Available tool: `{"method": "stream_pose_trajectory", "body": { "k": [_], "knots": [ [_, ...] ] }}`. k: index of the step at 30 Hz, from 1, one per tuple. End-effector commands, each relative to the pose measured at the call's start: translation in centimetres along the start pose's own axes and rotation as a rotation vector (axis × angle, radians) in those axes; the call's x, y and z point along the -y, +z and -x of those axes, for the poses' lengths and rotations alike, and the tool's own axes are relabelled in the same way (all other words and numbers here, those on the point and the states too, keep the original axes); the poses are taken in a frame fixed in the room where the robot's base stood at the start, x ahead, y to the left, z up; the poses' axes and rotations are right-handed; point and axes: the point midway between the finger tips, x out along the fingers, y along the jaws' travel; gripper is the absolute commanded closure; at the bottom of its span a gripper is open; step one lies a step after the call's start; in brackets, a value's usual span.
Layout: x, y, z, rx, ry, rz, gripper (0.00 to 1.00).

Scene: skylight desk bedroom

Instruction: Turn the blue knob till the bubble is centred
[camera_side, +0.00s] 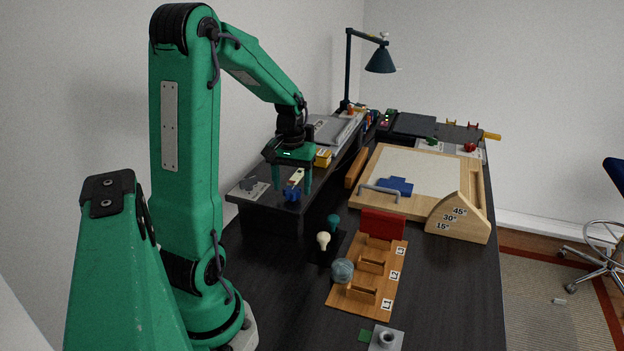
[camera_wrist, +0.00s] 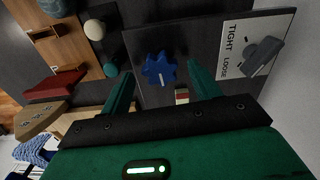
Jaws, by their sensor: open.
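The blue knob (camera_wrist: 158,70) is lobed, with a pale line on its face, and is fixed at the dark shelf unit's front edge. It also shows in the side view (camera_side: 291,195). My gripper (camera_side: 293,189) is open over the shelf. In the wrist view my gripper's fingertips (camera_wrist: 160,69) lie on either side of the knob, with gaps; I see no contact. A small pale, red and green piece (camera_wrist: 182,96) beside the knob may be the bubble vial; it also shows in the side view (camera_side: 297,175). My gripper partly hides it, and no bubble can be made out.
A TIGHT/LOOSE plate with a grey lever (camera_wrist: 262,54) lies beside the knob. A cream bulb (camera_side: 323,239) and a green bulb (camera_side: 334,221) stand close in front. A wooden rack (camera_side: 345,305) and drawing board (camera_side: 405,170) occupy the right side.

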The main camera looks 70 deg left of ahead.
Motion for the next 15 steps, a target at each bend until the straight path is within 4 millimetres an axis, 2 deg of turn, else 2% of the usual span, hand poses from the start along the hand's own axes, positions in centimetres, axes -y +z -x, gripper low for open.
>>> {"method": "stream_pose_trajectory", "body": {
  "k": [15],
  "knots": [
    [0.0,0.0,6.0,-0.002,0.000,0.000,0.38]
  ]
}}
